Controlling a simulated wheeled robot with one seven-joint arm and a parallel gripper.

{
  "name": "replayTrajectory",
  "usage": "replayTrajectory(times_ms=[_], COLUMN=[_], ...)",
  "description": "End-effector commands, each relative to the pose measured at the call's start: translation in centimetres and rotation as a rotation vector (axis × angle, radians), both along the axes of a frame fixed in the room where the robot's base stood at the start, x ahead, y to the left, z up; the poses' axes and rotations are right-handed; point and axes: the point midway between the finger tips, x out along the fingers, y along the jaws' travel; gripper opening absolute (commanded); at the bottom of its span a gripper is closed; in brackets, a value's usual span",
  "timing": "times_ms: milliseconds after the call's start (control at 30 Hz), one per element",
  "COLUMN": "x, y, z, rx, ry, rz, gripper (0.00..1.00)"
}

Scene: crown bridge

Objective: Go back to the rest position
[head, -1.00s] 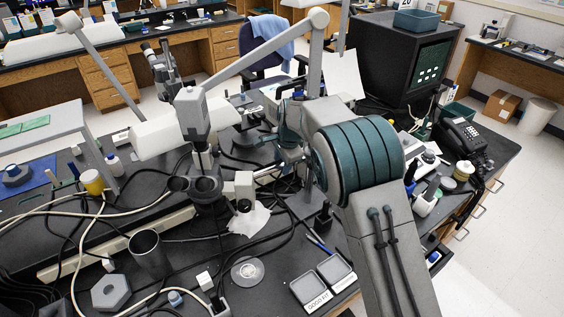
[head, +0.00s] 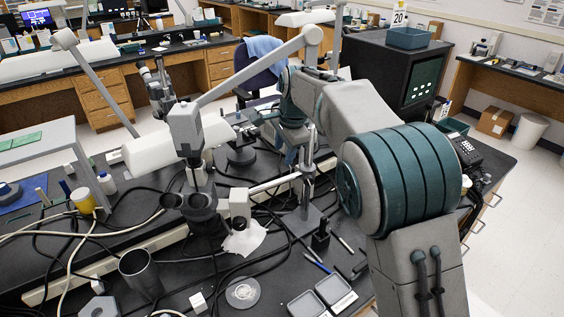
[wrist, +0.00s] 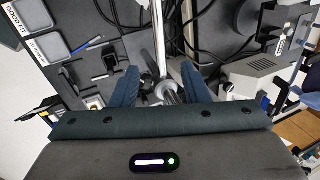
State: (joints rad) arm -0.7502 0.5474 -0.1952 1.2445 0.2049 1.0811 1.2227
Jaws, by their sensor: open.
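My gripper (wrist: 160,86) is open in the wrist view, with its two blue fingers apart and nothing held between them. It points down over the dark bench (wrist: 215,30). A metal post (wrist: 159,40) of a stand shows in the gap beyond the fingers; I cannot tell how far below it is. In the head view my arm reaches forward over the bench, and the fingertips are not clear behind the stands.
A microscope (head: 187,125) with a long boom stands left of my arm. Two small trays (head: 308,304), a clear dish (head: 242,292), a dark cup (head: 139,270) and loose cables crowd the bench front. A black cabinet (head: 372,70) stands behind, and open floor (head: 515,200) lies right.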

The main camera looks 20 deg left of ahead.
Motion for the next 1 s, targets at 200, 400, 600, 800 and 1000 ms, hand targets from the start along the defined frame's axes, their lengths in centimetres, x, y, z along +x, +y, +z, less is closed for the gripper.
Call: replayTrajectory(times_ms=[200, 400, 600, 800, 1000], x=[-0.1, -0.1, -0.1, -0.3, -2.0], y=[-0.2, -0.2, -0.4, -4.9, -12.5], z=[0.7, 0.7, 0.8, 2.3, 4.0], rx=[-0.001, 0.0, -0.001, -0.013, -0.042], ry=[-0.001, 0.0, -0.001, -0.02, -0.055], rz=[0.0, 0.0, 0.002, 0.033, 0.11], gripper=[0.41, 0.41, 0.41, 0.41, 0.41])
